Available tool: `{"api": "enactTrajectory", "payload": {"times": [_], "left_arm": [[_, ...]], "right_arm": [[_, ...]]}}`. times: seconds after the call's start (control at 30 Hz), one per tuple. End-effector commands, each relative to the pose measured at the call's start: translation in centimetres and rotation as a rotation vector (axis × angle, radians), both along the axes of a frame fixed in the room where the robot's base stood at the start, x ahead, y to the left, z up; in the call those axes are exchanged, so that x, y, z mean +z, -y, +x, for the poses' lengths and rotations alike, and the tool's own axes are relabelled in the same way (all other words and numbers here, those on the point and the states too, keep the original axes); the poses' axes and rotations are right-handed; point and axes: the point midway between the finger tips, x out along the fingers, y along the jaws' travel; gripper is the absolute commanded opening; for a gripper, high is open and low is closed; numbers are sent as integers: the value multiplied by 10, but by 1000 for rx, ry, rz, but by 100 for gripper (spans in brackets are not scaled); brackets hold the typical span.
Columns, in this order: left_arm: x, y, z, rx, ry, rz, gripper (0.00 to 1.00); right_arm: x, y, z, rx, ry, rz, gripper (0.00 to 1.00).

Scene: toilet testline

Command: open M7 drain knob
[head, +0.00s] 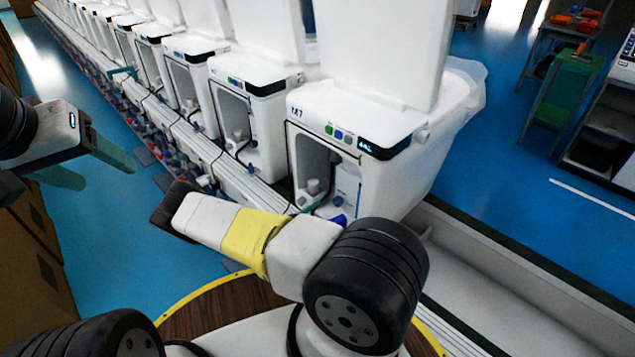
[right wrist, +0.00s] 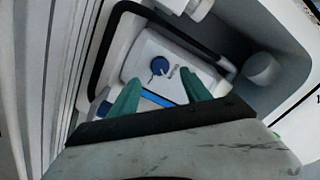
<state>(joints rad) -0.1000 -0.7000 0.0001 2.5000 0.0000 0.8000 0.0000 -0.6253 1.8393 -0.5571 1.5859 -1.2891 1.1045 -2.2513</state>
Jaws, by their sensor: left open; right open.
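The white toilet unit marked M7 (head: 345,110) stands right of centre in the head view, with an open compartment in its front. In the right wrist view, a round blue knob with a white mark (right wrist: 160,67) sits on a white panel (right wrist: 143,52). My right gripper (right wrist: 160,77) has its two green fingers spread, pointing at the panel, with the knob between and a little beyond the tips. No contact with the knob shows. In the head view, my right arm crosses in front of M7, and I cannot make out its fingers. My left gripper (head: 106,174) is open and empty at the left.
A black hose (right wrist: 98,50) curves around the panel. A white cylinder (right wrist: 262,68) stands right of it, and the compartment walls are close. More toilet units (head: 255,105) line up to the left of M7. Blue floor lies clear under my left gripper.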

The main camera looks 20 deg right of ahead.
Motion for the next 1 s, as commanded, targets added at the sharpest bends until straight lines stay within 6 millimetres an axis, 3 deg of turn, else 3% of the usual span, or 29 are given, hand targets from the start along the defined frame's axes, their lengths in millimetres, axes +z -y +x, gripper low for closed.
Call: {"api": "enactTrajectory", "payload": {"times": [0.17,0.6,1.0], "left_arm": [[0,0,0,0,0,0,64],[0,0,0,0,0,0,64],[0,0,0,0,0,0,64]], "right_arm": [[-1,5,1,1,-44,-28,56],[-1,63,25,1,-41,-24,56],[0,71,29,2,-40,-25,54]]}}
